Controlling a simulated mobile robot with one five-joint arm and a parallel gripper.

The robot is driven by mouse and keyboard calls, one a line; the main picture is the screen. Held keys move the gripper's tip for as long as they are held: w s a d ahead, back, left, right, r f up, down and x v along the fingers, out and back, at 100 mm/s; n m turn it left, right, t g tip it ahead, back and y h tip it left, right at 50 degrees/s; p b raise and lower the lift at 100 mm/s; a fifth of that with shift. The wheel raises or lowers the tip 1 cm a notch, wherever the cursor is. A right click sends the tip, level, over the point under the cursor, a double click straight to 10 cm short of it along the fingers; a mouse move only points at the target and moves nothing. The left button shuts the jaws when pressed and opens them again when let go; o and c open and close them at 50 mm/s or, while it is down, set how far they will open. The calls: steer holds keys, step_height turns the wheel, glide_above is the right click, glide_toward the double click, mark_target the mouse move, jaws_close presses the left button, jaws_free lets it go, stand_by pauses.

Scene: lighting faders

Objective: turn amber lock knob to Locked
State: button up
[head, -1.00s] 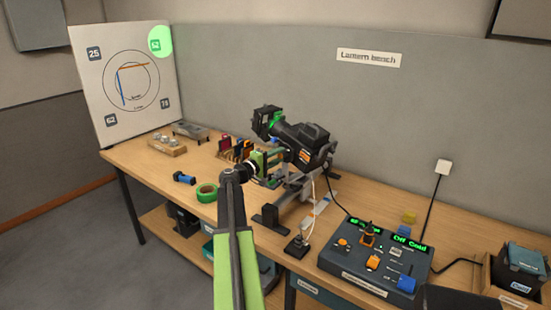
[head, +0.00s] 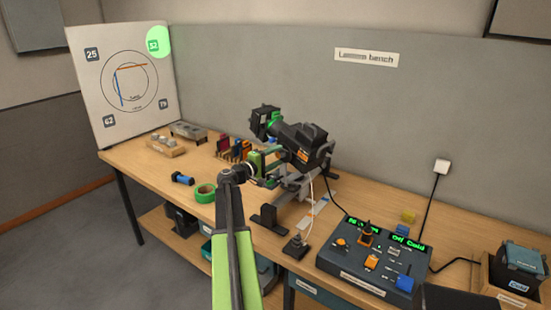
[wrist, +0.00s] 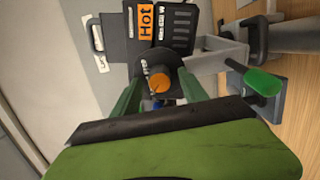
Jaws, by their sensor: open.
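The amber knob (wrist: 159,83) shows in the wrist view as a round orange end on the dark lantern, below its orange "Hot" label. The lantern (head: 303,141) stands on the bench in the head view, where I cannot make out this knob. My gripper (wrist: 161,76) is open, with one green finger on each side of the knob in the wrist view. I cannot tell whether the fingers touch it. In the head view my gripper (head: 254,168) is at the lantern's near left side. The knob's lock marking is not readable.
A green-handled lever (wrist: 262,82) sticks out right of the knob. A control desk (head: 370,262) with orange knobs stands right. Green tape (head: 203,192) lies left.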

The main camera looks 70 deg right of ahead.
steer(key=v, duration=1.7)
